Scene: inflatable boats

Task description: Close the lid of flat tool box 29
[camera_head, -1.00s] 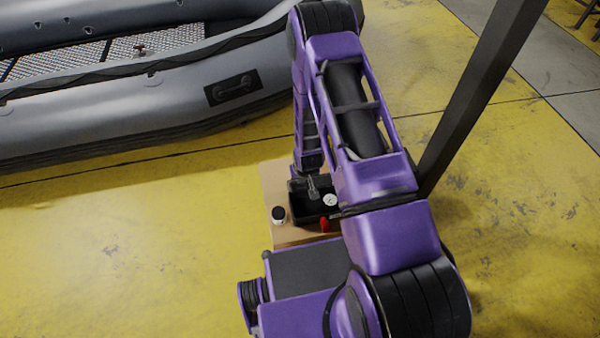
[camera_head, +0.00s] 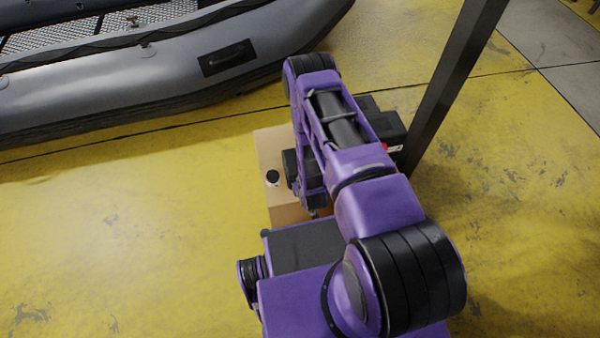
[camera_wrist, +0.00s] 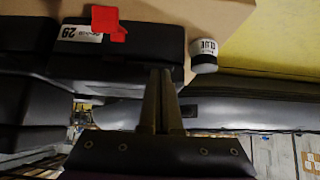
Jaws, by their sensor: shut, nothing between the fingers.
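The flat tool box (camera_wrist: 150,45) shows large and upside down in the wrist view. It is black, with a red latch (camera_wrist: 105,20) and a white label reading 29 on its front. In the head view my arm covers most of the box, and its lid position cannot be told from these frames. My gripper (camera_wrist: 161,72) is shut and empty. Its tips appear in front of the box near its right end in the wrist view; contact is unclear.
A glue can (camera_wrist: 204,57) stands beside the box, also seen in the head view (camera_head: 272,178). Both rest on a light brown surface (camera_head: 268,150). A dark post (camera_head: 445,105) stands to the right. A grey inflatable boat (camera_head: 130,85) lies behind on yellow floor.

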